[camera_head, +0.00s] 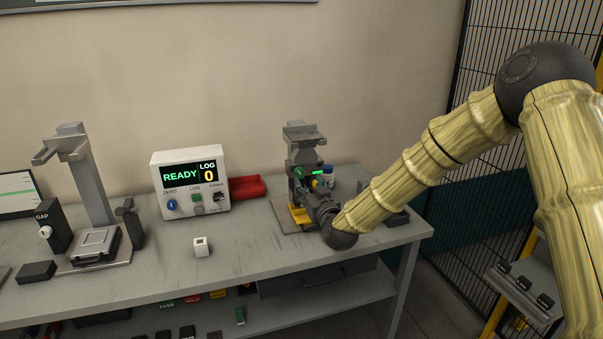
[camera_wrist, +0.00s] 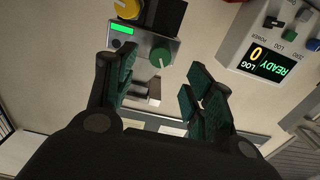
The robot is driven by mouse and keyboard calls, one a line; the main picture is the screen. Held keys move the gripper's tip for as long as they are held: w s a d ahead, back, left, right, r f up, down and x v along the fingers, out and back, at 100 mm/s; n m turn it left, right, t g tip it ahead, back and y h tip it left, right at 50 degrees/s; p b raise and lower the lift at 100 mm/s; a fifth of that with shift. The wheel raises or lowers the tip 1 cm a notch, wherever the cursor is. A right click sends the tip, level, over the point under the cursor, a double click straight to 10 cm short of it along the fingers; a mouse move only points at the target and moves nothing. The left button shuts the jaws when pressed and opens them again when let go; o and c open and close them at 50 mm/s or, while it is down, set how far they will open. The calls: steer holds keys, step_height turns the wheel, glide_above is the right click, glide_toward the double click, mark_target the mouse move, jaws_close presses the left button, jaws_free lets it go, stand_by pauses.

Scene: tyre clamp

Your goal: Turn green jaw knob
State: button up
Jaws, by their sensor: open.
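The green jaw knob (camera_head: 299,172) is on the front of the grey clamp fixture (camera_head: 301,134) at the right of the bench. In the wrist view the round green knob (camera_wrist: 161,55) has a white pointer mark and sits beside a lit green strip (camera_wrist: 122,29). My gripper (camera_head: 303,190) is close in front of the fixture and partly hides it. In the wrist view my gripper (camera_wrist: 162,88) is open, with one finger on each side of the picture. The knob appears between and beyond the fingertips, with nothing held. Contact is not visible.
Another fixture (camera_head: 89,180) is at left.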

mark_target(301, 175)
steer(key=p+x, duration=0.2)
steer(key=x, duration=0.5)
steer(key=shift+w+a, duration=0.2)
steer(key=shift+w, duration=0.15)
steer(key=c, duration=1)
steer(key=shift+f, duration=0.1)
steer(key=shift+m+b, duration=0.3)
steer(key=shift+b, duration=0.45)
steer(key=o, duration=1)
